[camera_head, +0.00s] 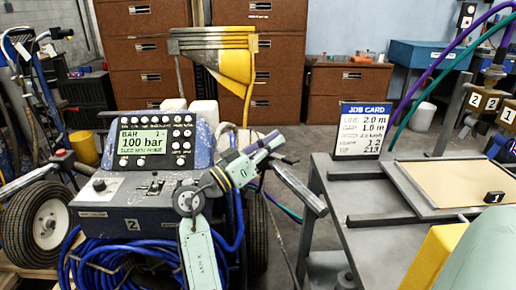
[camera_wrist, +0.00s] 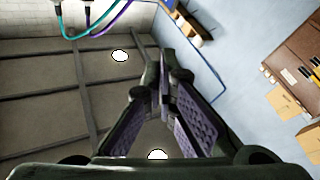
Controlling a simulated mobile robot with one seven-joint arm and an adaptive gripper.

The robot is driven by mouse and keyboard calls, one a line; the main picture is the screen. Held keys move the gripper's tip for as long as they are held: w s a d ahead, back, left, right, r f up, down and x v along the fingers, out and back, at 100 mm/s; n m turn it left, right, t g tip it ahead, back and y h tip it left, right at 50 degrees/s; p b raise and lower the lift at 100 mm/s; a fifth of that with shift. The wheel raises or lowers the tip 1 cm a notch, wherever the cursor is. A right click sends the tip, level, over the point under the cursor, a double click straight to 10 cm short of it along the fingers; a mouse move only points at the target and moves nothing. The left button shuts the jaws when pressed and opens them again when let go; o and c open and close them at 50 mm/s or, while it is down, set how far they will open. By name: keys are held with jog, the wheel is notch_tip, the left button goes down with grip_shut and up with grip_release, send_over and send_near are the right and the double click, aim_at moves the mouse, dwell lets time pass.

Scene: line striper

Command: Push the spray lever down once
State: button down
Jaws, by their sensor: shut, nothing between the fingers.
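The line striper (camera_head: 125,205) stands at the left, with a control panel whose lit display (camera_head: 143,143) reads 100 bar. My pale green arm rises in front of it, and my dark gripper (camera_head: 275,148) is small at its upper right end. In the wrist view my gripper's (camera_wrist: 166,72) two fingers come together at the tips, with nothing seen between them. A grey bar (camera_head: 300,190) slants down to the right just below my gripper in the head view. I cannot tell whether it is the spray lever or a handle, or whether my gripper touches it.
A grey table (camera_head: 385,235) with a job card (camera_head: 362,130) and a framed tan board (camera_head: 455,183) stands at the right. Blue hose (camera_head: 110,262) is coiled at the striper's front. Brown drawer cabinets (camera_head: 335,100) line the back. Some floor shows between striper and table.

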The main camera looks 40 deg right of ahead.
aim_at(297, 163)
jog(key=f, duration=0.1)
jog(key=s+d+f, duration=0.1)
jog(key=f+p, duration=0.1)
jog(key=shift+s+d+f, duration=0.1)
jog(key=shift+s+d, duration=0.05)
jog(key=shift+d, duration=0.15)
jog(key=f+m+b, duration=0.1)
jog(key=b, duration=0.3)
jog(key=s+f+m+g+b, duration=0.1)
jog(key=f+m+b, duration=0.1)
jog(key=b, duration=0.3)
jog(key=f+m+b, duration=0.1)
jog(key=b, duration=0.3)
jog(key=shift+s+a+f+m+g+b, duration=0.15)
jog(key=shift+s+a+m+g+b, duration=0.05)
jog(key=shift+m+g+b, duration=0.2)
